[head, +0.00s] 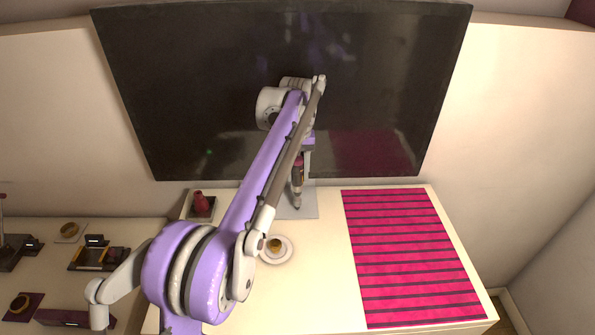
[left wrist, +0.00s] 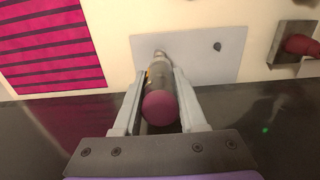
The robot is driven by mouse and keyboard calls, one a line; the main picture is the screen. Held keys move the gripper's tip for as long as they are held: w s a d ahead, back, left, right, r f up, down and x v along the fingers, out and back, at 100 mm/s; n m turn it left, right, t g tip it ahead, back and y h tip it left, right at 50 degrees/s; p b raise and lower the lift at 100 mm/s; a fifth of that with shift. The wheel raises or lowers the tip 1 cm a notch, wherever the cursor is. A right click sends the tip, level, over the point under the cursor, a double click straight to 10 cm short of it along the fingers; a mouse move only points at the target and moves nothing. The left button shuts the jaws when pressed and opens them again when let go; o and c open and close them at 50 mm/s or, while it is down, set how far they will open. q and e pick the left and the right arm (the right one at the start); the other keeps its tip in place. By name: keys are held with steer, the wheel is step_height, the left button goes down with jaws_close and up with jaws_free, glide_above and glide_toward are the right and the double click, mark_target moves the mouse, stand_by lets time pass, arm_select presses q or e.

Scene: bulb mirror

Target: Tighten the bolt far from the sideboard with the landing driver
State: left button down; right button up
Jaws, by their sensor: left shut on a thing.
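My left gripper (head: 303,172) reaches down in front of the dark screen and is shut on a driver (head: 297,190), which points down over a pale grey plate (head: 309,207). In the left wrist view the driver (left wrist: 160,106) shows its round purple end between the two fingers (left wrist: 159,85). Its tip is over the left part of the plate (left wrist: 200,70); I cannot tell if it touches a bolt there. A small dark bolt (left wrist: 217,46) shows on the plate's right part, apart from the driver. My right gripper is not in view.
A red object on a dark base (head: 202,205) stands left of the plate. A cup on a saucer (head: 289,250) is in front of it. A pink striped mat (head: 410,258) lies at right. A large dark screen (head: 390,90) stands close behind. Small items lie on the left surface.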

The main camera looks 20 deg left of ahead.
arm_select(q)
steer(key=shift+f, duration=0.6)
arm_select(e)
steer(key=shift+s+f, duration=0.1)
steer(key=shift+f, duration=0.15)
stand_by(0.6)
arm_select(q)
steer(key=shift+f, duration=0.5)
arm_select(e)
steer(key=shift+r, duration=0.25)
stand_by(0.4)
arm_select(q)
steer(key=shift+s+f, duration=0.1)
steer(key=shift+s, duration=0.05)
stand_by(1.3)
steer(key=shift+r, duration=0.45)
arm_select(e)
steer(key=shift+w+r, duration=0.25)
arm_select(q)
steer(key=shift+r+p, duration=0.3)
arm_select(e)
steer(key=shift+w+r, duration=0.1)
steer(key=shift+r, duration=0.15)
arm_select(q)
steer(key=shift+r, duration=0.3)
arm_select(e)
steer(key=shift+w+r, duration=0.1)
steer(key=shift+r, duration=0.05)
